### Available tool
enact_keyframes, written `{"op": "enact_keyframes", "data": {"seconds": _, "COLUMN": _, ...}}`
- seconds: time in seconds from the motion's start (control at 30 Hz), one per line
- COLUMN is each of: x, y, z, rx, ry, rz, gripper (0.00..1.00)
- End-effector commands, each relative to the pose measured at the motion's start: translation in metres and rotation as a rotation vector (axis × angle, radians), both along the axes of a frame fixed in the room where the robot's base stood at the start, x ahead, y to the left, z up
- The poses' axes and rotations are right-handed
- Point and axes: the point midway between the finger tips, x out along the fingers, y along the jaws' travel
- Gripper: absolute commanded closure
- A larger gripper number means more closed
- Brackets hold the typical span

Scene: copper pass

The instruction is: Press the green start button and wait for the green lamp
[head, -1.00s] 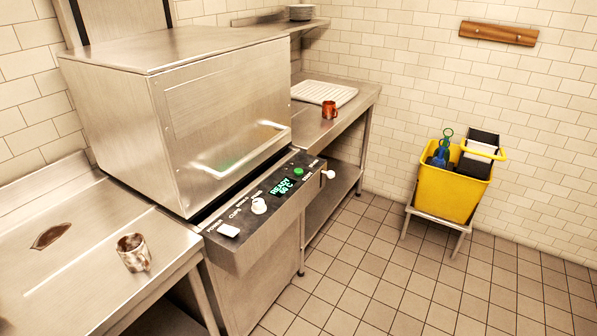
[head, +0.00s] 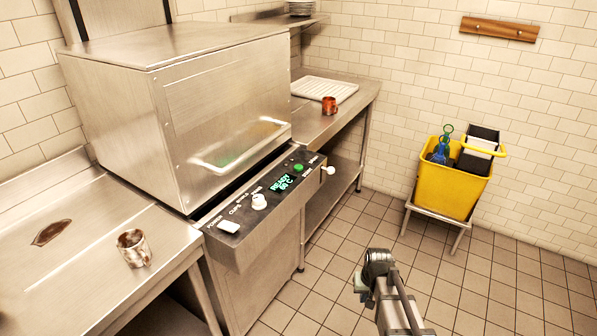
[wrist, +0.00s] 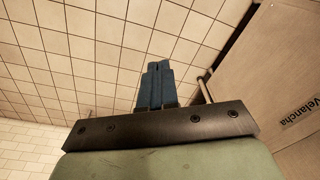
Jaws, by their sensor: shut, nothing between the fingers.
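The green start button (head: 299,168) is on the dark sloped control panel (head: 243,222) at the front of the steel dishwasher (head: 215,110). A small display (head: 284,184) on the panel reads READY and a temperature in green. I cannot make out a separate lit green lamp. My gripper (head: 361,284) is in the head view's lower right, in front of and apart from the panel. In the wrist view its blue fingers (wrist: 156,86) are together, with nothing between them, over the tiled floor.
A white dial (head: 259,202), a white rocker (head: 229,226) and a white knob (head: 329,170) are around the panel. A stained mug (head: 134,248) stands on the left counter, a copper mug (head: 329,105) on the right one beside a white rack (head: 324,89). A yellow bucket (head: 445,196) stands right; floor between is clear.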

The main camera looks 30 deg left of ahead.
Motion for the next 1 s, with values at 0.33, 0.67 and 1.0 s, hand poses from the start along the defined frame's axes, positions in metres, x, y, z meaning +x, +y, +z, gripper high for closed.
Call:
{"op": "enact_keyframes", "data": {"seconds": 0.33, "x": 0.053, "y": 0.099, "z": 0.086, "rx": 0.111, "ry": -0.111, "rz": 0.063, "gripper": 1.00}}
{"op": "enact_keyframes", "data": {"seconds": 0.67, "x": 0.089, "y": 0.185, "z": 0.180, "rx": 0.231, "ry": -0.200, "rz": 0.100, "gripper": 1.00}}
{"op": "enact_keyframes", "data": {"seconds": 1.0, "x": 0.123, "y": 0.264, "z": 0.286, "rx": 0.370, "ry": -0.273, "rz": 0.106, "gripper": 1.00}}
